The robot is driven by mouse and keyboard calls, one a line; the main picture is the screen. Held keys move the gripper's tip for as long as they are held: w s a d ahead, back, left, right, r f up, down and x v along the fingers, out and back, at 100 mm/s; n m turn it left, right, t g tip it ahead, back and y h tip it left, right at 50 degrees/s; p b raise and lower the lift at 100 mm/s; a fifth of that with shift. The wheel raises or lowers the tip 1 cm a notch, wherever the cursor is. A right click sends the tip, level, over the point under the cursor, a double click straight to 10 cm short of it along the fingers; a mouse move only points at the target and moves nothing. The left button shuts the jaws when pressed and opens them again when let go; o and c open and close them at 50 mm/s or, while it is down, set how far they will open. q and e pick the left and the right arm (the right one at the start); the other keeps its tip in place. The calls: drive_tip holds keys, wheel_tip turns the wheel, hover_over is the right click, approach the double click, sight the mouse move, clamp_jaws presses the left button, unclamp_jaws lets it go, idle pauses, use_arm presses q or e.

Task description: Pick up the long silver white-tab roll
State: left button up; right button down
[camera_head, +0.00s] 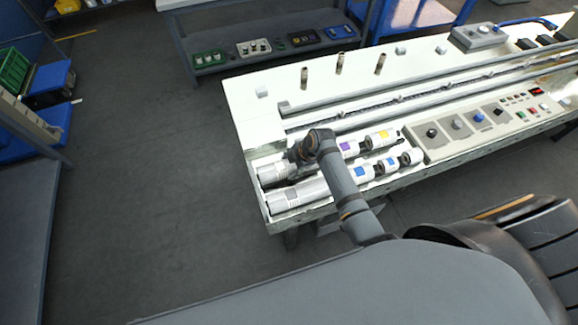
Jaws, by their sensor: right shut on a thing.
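Two long silver rolls lie side by side at the left end of the white machine bench: one in the back row (272,175) and one in the front row (284,199). Both show pale label areas near their left ends; the tab colour is too small to tell for sure. My right gripper (299,157) is over the back row and shut on the back silver roll, which looks still low in its row. The fingertips are mostly hidden by the wrist. My left gripper is not in view.
Shorter rolls with purple (347,147), yellow (381,138) and blue (362,172) tabs lie just right. A control panel (457,126) with knobs is further right. Upright pegs (304,77) and long rails stand behind.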

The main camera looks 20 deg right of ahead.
drive_tip(key=shift+w+r+b, duration=0.1)
drive_tip(key=shift+r+b, duration=0.25)
drive_tip(key=shift+r, duration=0.15)
drive_tip(key=shift+d+r+b, duration=0.25)
drive_tip(key=shift+r+b, duration=0.3)
drive_tip(key=shift+r, duration=0.65)
drive_tip(key=s+d+r+b, duration=0.2)
drive_tip(key=s+d+r, duration=0.5)
drive_tip(key=d+r, duration=0.2)
drive_tip(key=shift+s+d+r, duration=0.25)
drive_tip(key=shift+d+r, duration=0.05)
drive_tip(key=shift+d, duration=0.9)
